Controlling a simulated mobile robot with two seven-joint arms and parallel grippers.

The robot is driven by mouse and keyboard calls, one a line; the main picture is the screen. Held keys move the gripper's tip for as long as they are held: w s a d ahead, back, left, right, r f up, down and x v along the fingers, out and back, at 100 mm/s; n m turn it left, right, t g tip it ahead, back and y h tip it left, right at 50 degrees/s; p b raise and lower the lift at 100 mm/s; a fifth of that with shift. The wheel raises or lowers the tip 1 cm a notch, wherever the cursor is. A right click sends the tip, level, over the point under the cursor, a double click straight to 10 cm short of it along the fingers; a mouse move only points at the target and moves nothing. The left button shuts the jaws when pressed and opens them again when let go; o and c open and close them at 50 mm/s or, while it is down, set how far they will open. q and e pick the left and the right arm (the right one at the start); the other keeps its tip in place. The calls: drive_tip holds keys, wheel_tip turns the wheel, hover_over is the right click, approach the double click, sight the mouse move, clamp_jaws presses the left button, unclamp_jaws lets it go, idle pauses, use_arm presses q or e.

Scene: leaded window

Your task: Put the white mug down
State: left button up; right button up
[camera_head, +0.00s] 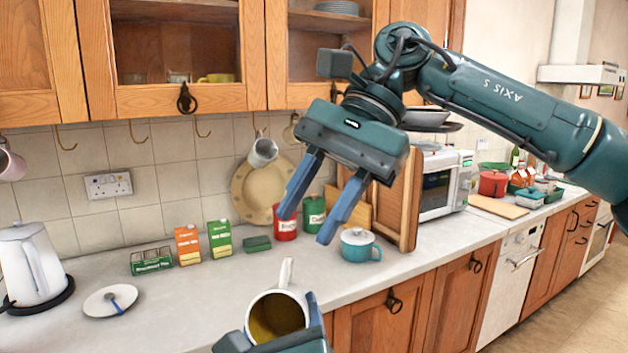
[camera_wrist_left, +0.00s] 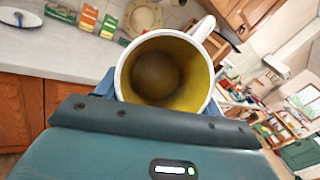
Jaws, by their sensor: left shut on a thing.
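The white mug (camera_head: 277,316) with a yellow inside is at the bottom middle of the head view, its open mouth facing the camera and its handle pointing up. My left gripper (camera_head: 272,337) is shut on it and holds it in front of the counter edge. In the left wrist view the mug (camera_wrist_left: 165,72) fills the middle, its handle at upper right; the fingers are mostly hidden behind it. My right gripper (camera_head: 306,225) is open and empty, its blue fingers hanging in front of the red and green canisters. The grey worktop (camera_head: 190,310) lies beyond the mug.
A saucer with a spoon (camera_head: 105,300) and a white kettle (camera_head: 33,262) stand at left. Boxes (camera_head: 187,245) line the wall. A teal lidded pot (camera_head: 358,245) stands right of centre. A mug (camera_head: 263,152) hangs on a hook. The front worktop between saucer and pot is clear.

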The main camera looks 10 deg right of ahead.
sight(289, 258)
use_arm(q)
drive_tip(key=shift+r, duration=0.1)
use_arm(e)
drive_tip(key=w+r+n+t+h, duration=0.1)
drive_tip(key=w+n+t+h, duration=0.2)
drive_tip(key=w+t, duration=0.1)
drive_tip(key=shift+t, duration=0.3)
drive_tip(key=x, duration=1.1)
drive_tip(key=shift+w+d+f, duration=0.25)
drive_tip(key=shift+f, duration=0.15)
clamp_jaws()
use_arm(q)
drive_tip(key=o, duration=1.9)
use_arm(e)
drive_tip(key=shift+r, duration=0.1)
use_arm(q)
drive_tip(key=shift+s, duration=0.1)
